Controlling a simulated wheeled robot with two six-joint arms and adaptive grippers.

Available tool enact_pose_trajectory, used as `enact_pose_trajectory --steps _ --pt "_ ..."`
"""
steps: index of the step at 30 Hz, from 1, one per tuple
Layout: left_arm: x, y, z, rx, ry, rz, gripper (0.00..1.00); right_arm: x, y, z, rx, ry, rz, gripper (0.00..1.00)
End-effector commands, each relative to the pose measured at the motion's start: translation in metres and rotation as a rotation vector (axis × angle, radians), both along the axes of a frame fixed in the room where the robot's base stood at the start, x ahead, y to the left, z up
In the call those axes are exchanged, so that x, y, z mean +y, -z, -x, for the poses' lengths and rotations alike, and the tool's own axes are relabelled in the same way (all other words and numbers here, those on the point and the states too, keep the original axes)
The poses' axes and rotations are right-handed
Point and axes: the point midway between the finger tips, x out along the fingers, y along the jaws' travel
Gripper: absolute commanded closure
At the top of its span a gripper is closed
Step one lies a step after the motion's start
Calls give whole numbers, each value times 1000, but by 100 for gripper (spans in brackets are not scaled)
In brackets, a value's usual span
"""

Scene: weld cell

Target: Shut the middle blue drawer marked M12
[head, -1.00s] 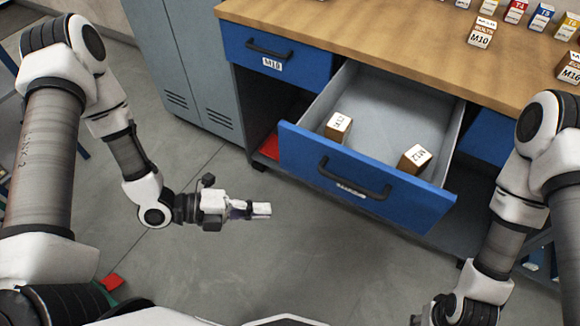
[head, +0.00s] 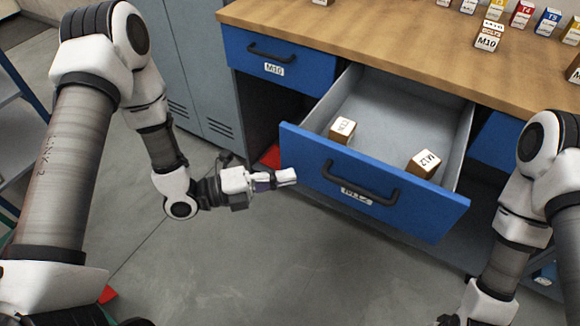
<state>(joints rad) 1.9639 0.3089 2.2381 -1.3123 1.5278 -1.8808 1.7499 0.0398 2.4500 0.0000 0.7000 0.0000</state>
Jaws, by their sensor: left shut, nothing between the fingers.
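The middle blue drawer (head: 300,168) stands pulled out from under the wooden bench top. Its front has a black handle (head: 358,186) and a white label that seems to read M12. Two small boxes are in the drawer: one (head: 342,129) at the left near the front, and one marked M12 (head: 423,163) at the right. My left gripper (head: 290,177) is shut and empty, just left of the drawer front's left part and handle; I cannot tell whether it touches the front. My right gripper is out of view; only its arm shows at the right.
A shut blue drawer marked M10 (head: 268,61) is at the left of the bench (head: 390,45). Several small boxes stand on the bench top, one marked M10 (head: 488,37). A grey cabinet (head: 190,60) stands at the left. The floor (head: 250,265) before the drawer is clear.

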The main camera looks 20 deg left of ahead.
Motion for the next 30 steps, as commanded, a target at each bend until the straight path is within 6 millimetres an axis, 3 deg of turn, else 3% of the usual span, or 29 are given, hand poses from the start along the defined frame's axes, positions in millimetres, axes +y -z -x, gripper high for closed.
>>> enact_pose_trajectory --steps 6,23,30 --pt "-6 -1 -27 -3 -3 -1 100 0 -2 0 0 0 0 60" --pt "-8 0 -36 -3 -1 -1 100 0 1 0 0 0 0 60" --pt "-16 2 -67 -8 -1 -1 100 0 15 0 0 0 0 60"
